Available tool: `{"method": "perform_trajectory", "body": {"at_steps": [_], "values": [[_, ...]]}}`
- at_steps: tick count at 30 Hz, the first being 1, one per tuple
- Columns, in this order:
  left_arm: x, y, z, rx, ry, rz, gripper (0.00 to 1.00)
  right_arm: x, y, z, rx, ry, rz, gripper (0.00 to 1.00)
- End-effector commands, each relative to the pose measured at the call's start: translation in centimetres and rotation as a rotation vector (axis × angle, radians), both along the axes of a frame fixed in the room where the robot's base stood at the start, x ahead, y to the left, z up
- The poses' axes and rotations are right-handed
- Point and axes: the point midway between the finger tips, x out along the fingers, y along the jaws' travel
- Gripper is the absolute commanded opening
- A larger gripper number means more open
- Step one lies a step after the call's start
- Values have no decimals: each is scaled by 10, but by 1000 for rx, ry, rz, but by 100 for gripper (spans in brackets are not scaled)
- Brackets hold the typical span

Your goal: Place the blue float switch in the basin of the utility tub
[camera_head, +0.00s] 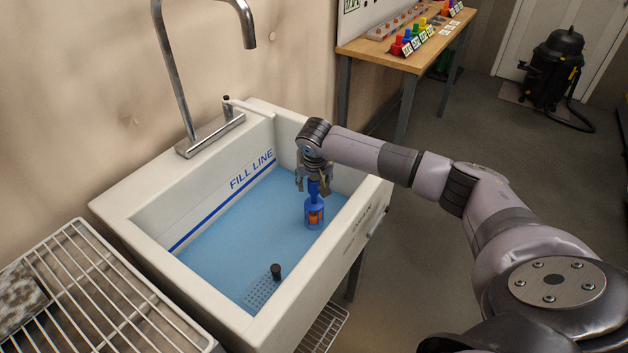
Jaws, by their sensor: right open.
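The blue float switch (314,214) is upright inside the basin of the white utility tub (318,274), near its right wall. It has a narrow blue neck and an orange patch on its wider lower body. Its base appears to be on the blue basin floor, though contact is hard to judge. My right gripper (313,183) is just above it, pointing down, with open fingers on either side of the neck. My left gripper is not in view.
A metal faucet (186,85) rises at the tub's back edge. A dark drain plug (276,271) stands in the basin front. A wire rack (95,290) is at the left. A wooden workbench (400,58) with colored items and a black vacuum (553,68) stand behind.

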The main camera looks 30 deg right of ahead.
Motion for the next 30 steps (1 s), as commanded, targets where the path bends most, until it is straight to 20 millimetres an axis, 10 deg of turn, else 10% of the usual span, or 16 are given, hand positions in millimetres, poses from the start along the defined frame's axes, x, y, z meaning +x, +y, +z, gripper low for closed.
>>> {"method": "perform_trajectory", "body": {"at_steps": [11, 30], "values": [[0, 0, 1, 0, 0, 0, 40, -3, 2, 13, 0, -3, 2, 48], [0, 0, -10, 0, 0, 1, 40, -38, 23, 111, -1, -1, 0, 48]]}}
